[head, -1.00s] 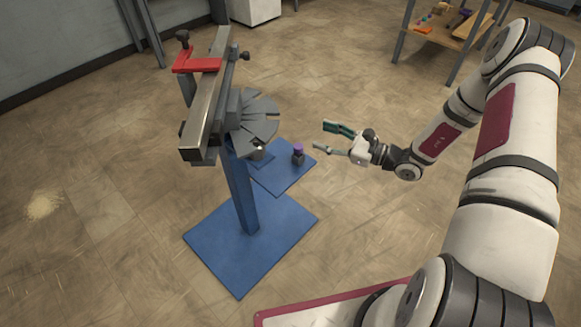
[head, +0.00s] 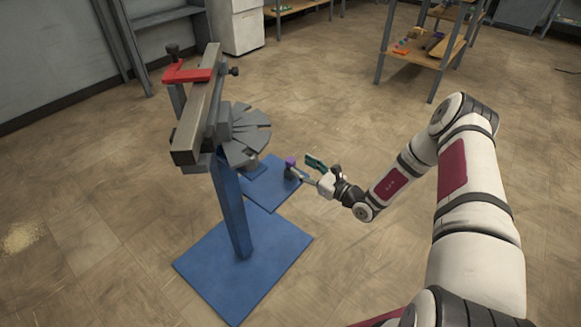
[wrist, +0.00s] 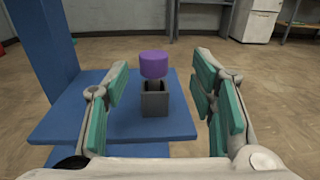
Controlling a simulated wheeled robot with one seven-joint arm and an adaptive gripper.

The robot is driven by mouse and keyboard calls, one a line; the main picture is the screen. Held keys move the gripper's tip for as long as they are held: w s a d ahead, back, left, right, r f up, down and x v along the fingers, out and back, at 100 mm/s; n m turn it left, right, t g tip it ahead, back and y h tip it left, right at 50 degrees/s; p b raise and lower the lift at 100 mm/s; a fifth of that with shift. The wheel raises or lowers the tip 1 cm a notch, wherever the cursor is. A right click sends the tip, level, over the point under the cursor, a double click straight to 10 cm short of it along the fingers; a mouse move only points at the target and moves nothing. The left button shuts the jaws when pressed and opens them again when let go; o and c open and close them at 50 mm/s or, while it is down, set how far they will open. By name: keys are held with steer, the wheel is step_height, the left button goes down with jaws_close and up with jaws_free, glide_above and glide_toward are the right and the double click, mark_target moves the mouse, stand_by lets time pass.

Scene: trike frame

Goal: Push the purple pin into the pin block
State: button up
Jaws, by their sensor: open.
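The purple pin (wrist: 153,65) stands upright at the top of the grey pin block (wrist: 154,101) in the wrist view, with its purple head above the block. In the head view the purple pin (head: 291,162) shows small just left of my gripper (head: 309,172). The block sits on a blue plate (wrist: 110,131). In the wrist view my gripper (wrist: 160,98) is open, with its green-padded fingers to the left and right of the pin and block. The pin and block appear ahead of the fingers, and I see no contact.
A blue post (head: 231,205) on a blue base plate (head: 275,262) carries a grey slotted fan-shaped part (head: 246,135) and a metal beam (head: 197,112) with a red clamp (head: 187,75). A wooden shelf (head: 429,46) stands at the back right. Open floor lies between.

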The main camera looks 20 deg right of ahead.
mark_target(294, 162)
steer(key=shift+s+a+b+x, duration=0.15)
steer(key=shift+b+x, duration=0.45)
steer(key=shift+x, duration=0.75)
steer(key=shift+s+a+b+x, duration=0.15)
steer(key=shift+b+x, duration=0.45)
steer(key=shift+x, duration=0.8)
steer(key=shift+r, duration=0.1)
jaws_close()
